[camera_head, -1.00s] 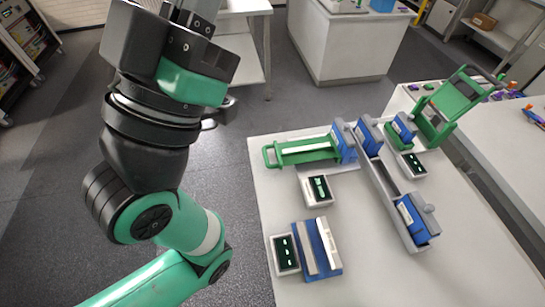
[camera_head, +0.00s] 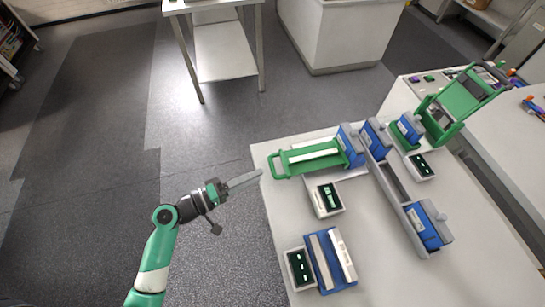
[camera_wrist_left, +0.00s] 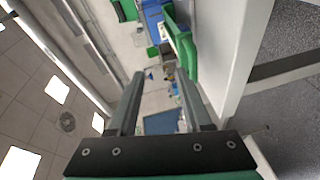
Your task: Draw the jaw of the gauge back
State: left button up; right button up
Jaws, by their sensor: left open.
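The table holds several blue and grey devices; I cannot tell for certain which is the gauge. One has a green frame with a U-shaped handle (camera_head: 275,165) at the table's left edge, a pale bar inside it, and a blue block (camera_head: 350,146) at its right end. A long grey rail (camera_head: 392,185) carries blue blocks, one a blue carriage (camera_head: 424,228) at its near end. My left gripper (camera_head: 258,175) is open and empty, just left of the green handle and apart from it. In the left wrist view my gripper (camera_wrist_left: 160,78) shows two parted fingers, with a green part (camera_wrist_left: 183,45) beyond them.
Small display boxes stand at the table's front left (camera_head: 299,268), middle (camera_head: 326,198) and right (camera_head: 420,166). A blue block with pale bars (camera_head: 330,260) sits at the front. A green upright frame (camera_head: 460,100) stands at the back right. Floor left of the table is clear.

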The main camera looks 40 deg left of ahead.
pick_arm(q)
jog(key=s+a+f+n+y, duration=0.2)
jog(key=s+f+n, duration=0.1)
jog(key=s+f, duration=0.1)
jog(key=x, duration=0.7)
jog(key=b+x, duration=0.1)
jog(key=x, duration=0.3)
jog(key=shift+w+a+f, duration=0.15)
jog(key=shift+w+a, duration=0.05)
jog(key=shift+a, duration=0.05)
grip_shut()
dwell(0.8)
